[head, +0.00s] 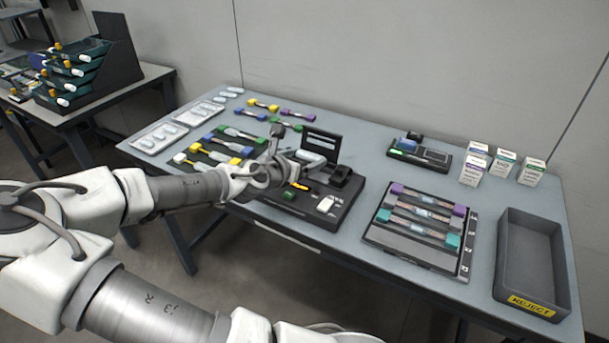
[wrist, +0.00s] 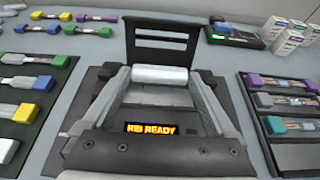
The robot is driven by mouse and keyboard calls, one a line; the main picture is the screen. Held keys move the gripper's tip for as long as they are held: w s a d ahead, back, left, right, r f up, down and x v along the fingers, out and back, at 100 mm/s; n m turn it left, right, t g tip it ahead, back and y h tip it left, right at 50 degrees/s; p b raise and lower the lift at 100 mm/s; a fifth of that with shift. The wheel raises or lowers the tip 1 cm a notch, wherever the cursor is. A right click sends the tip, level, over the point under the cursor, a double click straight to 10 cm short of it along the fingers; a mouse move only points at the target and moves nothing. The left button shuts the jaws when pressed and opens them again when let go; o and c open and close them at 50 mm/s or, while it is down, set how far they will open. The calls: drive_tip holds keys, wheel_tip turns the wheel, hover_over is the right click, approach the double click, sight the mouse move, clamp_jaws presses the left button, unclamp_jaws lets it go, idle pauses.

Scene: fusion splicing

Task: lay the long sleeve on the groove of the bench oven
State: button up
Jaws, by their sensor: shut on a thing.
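My gripper (wrist: 160,78) is shut on the long sleeve (wrist: 160,74), a whitish cylinder lying crosswise between the two fingertips. In the head view my gripper (head: 303,158) is over a black bench unit (head: 332,213) that looks like the bench oven. Its lid (head: 323,143) stands raised at the back. An orange READY display (wrist: 152,128) shows between my fingers in the wrist view. The sleeve appears in front of the raised lid; whether it touches the unit I cannot tell. The groove is hidden or not clear.
Several colour-ended pieces (head: 240,134) lie left of the unit, near white packs (head: 158,138). A dark rack (head: 412,233) of splices and a grey reject tray (head: 529,265) stand right. Behind are a small device (head: 436,157) and small boxes (head: 502,163).

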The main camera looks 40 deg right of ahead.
sight(304, 179)
drive_tip(key=shift+f+b, duration=0.95)
drive_tip(key=shift+f, duration=1.1)
drive_tip(key=o, duration=0.9)
drive_tip(key=shift+f, duration=0.15)
drive_tip(key=shift+o, duration=0.2)
drive_tip(key=shift+r, duration=0.3)
drive_tip(key=p+v, duration=0.4)
drive_tip(key=v, duration=0.8)
drive_tip(key=shift+f+p, duration=0.15)
drive_tip(key=shift+p, duration=0.25)
drive_tip(key=shift+s+a, duration=0.1)
